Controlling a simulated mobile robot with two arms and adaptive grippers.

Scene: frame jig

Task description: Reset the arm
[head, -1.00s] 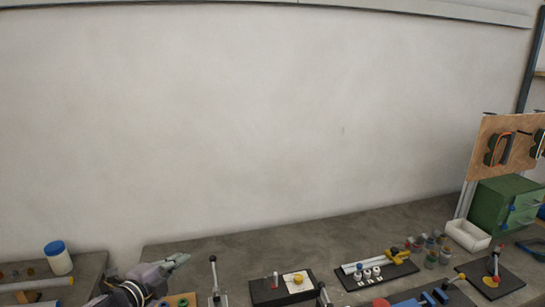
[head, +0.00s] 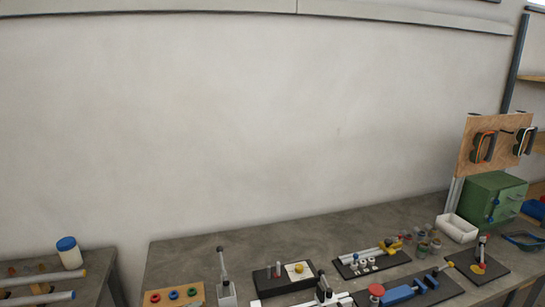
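Neither of my grippers shows in the head view. The task names an arm, and no part of my arms is visible in the picture. The workbench (head: 200,250) runs along the wall at the bottom. Near its front left are a wooden block (head: 173,296) with coloured rings and an upright lever clamp (head: 226,285).
A black tray (head: 268,284) with a yellow knob and a black rack (head: 352,270) with rods stand mid-bench. A blue tool (head: 405,292) lies in front. A white bin (head: 457,228) and green cabinet (head: 487,200) are at right. A blue-lidded jar (head: 70,257) stands left.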

